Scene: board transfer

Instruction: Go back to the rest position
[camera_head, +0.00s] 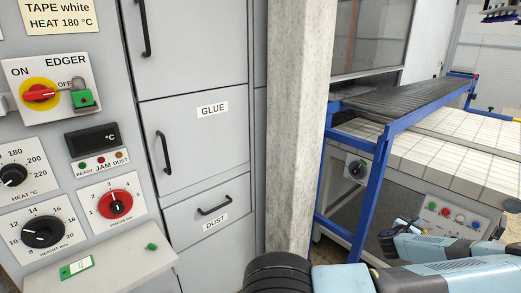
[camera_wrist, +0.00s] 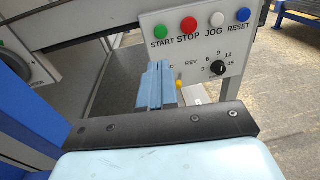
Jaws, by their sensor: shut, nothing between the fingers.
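My gripper (camera_wrist: 162,84) shows in the wrist view as two blue fingers close together beyond the dark bracket, with nothing between them. It points toward a white control panel (camera_wrist: 215,42) marked START, STOP, JOG and RESET, and its fingers overlap the panel's lower left in the picture. I cannot tell how far apart they are. In the head view my light blue arm links reach in along the lower right, near the same panel (camera_head: 451,219). The fingers cannot be made out there.
A blue frame (camera_head: 372,185) carries a dark roller conveyor (camera_head: 415,97) beside a pale tiled surface (camera_head: 480,165). A concrete pillar (camera_head: 298,120) stands between it and grey cabinets (camera_head: 195,125). A knob panel with an edger switch (camera_head: 52,85) is at left.

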